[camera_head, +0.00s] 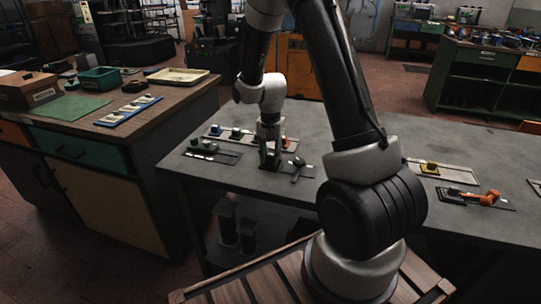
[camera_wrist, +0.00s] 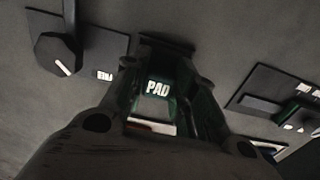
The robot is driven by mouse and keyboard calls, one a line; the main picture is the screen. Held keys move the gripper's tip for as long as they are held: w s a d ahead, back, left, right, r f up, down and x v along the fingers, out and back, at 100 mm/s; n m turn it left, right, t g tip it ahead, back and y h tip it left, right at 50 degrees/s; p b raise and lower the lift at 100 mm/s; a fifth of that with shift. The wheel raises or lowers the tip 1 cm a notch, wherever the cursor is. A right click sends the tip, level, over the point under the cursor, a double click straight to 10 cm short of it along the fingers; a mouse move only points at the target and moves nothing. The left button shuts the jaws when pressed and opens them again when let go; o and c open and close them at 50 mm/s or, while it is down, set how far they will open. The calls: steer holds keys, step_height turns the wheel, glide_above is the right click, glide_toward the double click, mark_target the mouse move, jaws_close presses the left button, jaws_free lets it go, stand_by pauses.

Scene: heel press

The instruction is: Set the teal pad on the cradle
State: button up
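My gripper (camera_head: 269,160) points down low over the grey bench, in front of a long pale tray. In the wrist view, its fingers stand on both sides of a dark green thing marked PAD (camera_wrist: 158,88), which looks like the teal pad. Its sides lie close to the fingers, but I cannot tell whether they grip it. Most of it is hidden by the gripper, and the cradle cannot be made out for sure.
A dark plate with a green block (camera_head: 195,142) lies left of my gripper. A plate with a black knob (camera_head: 296,165) lies close on the right. The long tray (camera_head: 222,132) behind holds green and orange pieces. A yellow piece (camera_head: 431,166) and orange piece (camera_head: 490,197) lie farther right.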

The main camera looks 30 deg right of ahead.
steer(key=o, duration=0.4)
step_height(320, 180, up, 12)
stand_by(0.4)
stand_by(0.4)
steer(key=s+r+n+t, duration=0.1)
steer(key=s+r+n, duration=0.2)
steer(key=s+r, duration=0.2)
steer(key=s+r+n+t, duration=0.2)
steer(key=s+r, duration=0.3)
steer(key=s, duration=0.7)
steer(key=s+r+n+t, duration=0.1)
steer(key=s+r+n, duration=0.3)
steer(key=s, duration=0.4)
steer(key=shift+s+d+r, duration=0.25)
steer(key=shift+r, duration=0.55)
